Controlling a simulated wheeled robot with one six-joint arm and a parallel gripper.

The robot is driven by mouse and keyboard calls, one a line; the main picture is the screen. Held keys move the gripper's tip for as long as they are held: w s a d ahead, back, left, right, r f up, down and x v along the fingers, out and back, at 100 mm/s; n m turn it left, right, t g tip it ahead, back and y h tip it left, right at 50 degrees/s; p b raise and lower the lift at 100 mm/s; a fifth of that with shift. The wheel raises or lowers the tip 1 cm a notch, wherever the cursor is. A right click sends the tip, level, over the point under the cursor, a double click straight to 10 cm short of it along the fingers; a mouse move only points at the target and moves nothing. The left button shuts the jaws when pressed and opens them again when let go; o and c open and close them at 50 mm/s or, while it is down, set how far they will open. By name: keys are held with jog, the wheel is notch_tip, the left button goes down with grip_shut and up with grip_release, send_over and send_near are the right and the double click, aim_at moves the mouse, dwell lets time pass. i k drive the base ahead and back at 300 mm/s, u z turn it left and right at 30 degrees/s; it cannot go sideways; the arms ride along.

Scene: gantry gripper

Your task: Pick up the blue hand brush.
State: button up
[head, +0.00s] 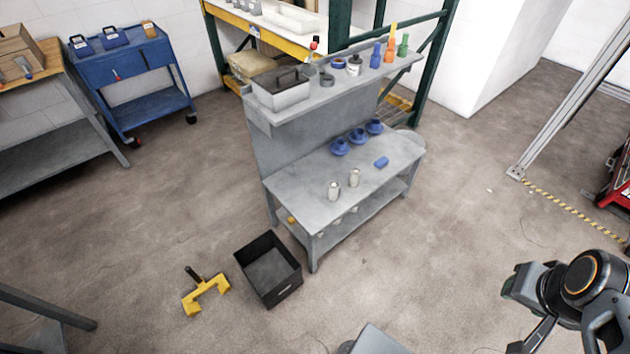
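A small, flat blue piece (381,162) lies on the grey workbench top (310,187), right of the middle. It is the likeliest blue hand brush, but it is too small for me to make out bristles or a handle. It lies apart from the other things on the bench. Part of my arm with my gripper (520,310) shows at the lower right, over the floor and well away from the bench. My gripper is partly cut off and turned so that I cannot tell whether its fingers are open.
Several blue round pieces (339,147) stand behind the blue piece; two pale cans (334,191) stand in front. An upper shelf (330,92) with a grey toolbox (281,90) and bottles overhangs the bench back. A black crate (284,286) and yellow tool (206,296) are on the floor.

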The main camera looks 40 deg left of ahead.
aim_at(379, 164)
jog(key=u, duration=1.3)
